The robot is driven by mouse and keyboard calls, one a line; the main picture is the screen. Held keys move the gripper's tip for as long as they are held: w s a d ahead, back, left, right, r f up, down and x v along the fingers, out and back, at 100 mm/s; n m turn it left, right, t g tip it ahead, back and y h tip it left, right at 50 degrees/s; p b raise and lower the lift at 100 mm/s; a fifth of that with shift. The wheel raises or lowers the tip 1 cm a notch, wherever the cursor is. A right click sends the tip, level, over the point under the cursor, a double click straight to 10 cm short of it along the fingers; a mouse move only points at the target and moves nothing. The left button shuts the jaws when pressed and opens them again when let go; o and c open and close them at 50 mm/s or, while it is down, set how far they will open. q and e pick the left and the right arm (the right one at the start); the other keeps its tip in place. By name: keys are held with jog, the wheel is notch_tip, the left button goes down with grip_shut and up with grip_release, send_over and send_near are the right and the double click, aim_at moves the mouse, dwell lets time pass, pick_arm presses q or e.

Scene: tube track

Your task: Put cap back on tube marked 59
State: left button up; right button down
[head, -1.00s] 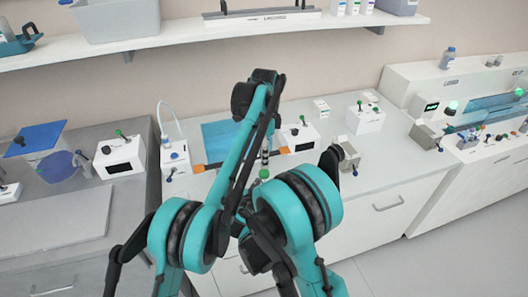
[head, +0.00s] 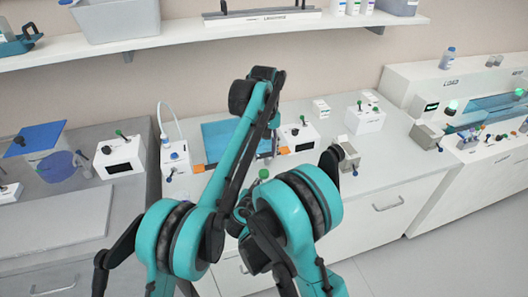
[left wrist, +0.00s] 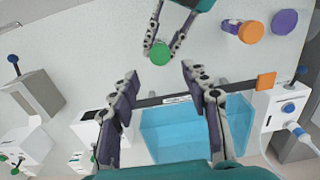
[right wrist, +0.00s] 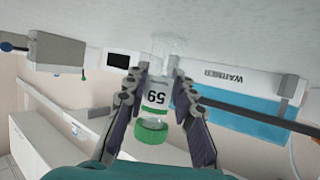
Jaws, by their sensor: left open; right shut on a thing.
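The tube marked 59 (right wrist: 157,95) is clear with a white label, and it is held between the fingers of my right gripper (right wrist: 160,80). A green cap (right wrist: 151,132) sits at the tube's near end in the right wrist view; how tightly it is seated cannot be told. The cap also shows from above in the left wrist view (left wrist: 159,53) and in the head view (head: 263,173). My left gripper (left wrist: 160,73) is open and empty, its fingers apart on either side below the cap in its own view. In the head view my arms partly hide both grippers.
An orange-capped tube (left wrist: 250,32) and a purple cap (left wrist: 284,22) are at the upper right of the left wrist view. The blue-topped warmer (left wrist: 180,130) lies behind the left fingers. Small white devices with levers stand along the bench. A shelf (head: 180,35) runs above.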

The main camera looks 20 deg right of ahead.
aim_at(264, 172)
pick_arm(q)
jog(key=shift+f, duration=4)
grip_shut()
jog(key=shift+m, duration=0.9)
jog(key=shift+o, duration=0.6)
grip_release()
